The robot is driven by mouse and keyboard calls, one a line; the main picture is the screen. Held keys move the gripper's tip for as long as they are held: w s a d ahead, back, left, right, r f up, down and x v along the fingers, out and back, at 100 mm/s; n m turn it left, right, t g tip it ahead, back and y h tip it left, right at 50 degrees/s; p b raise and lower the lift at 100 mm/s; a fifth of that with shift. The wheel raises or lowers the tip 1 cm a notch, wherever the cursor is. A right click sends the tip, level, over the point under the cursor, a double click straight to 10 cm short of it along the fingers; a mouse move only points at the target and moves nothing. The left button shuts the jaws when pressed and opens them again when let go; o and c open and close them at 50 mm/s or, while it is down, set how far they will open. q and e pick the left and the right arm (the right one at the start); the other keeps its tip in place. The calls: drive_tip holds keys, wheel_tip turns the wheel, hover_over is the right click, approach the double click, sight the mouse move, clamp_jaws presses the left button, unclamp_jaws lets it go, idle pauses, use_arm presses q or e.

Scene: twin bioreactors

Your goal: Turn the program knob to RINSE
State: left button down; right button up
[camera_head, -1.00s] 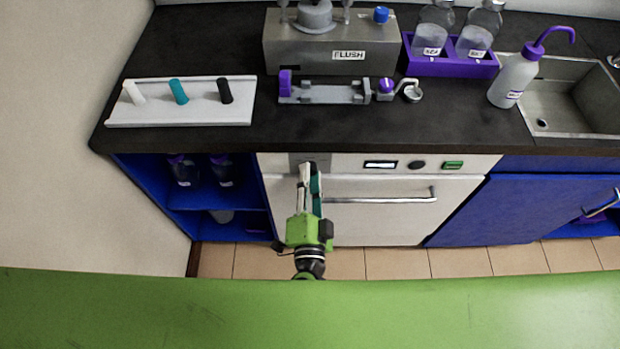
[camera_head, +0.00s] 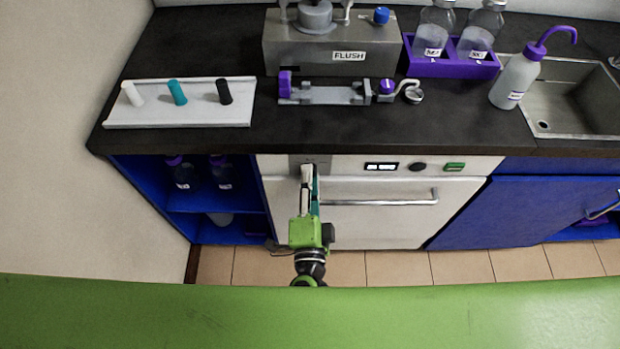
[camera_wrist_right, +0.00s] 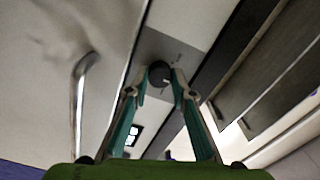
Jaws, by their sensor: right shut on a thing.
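The program knob (camera_wrist_right: 160,74) is a small dark round knob on a grey plate at the left of the white appliance's front panel. In the right wrist view it sits between my fingertips. In the head view my gripper hides it. My right gripper (camera_head: 308,170) is at that plate, shut on the knob; its two fingers also show in the right wrist view (camera_wrist_right: 160,88). The markings around the knob are too small to read. My left gripper is not in view.
A lit display (camera_head: 381,166), a black round knob (camera_head: 418,167) and a green button (camera_head: 454,167) sit farther right on the panel. The door handle (camera_head: 380,198) sticks out below. The worktop (camera_head: 450,125) overhangs above, and an open blue shelf (camera_head: 205,200) is at left.

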drive_tip(key=o, duration=1.1)
drive_tip(key=s, duration=1.2)
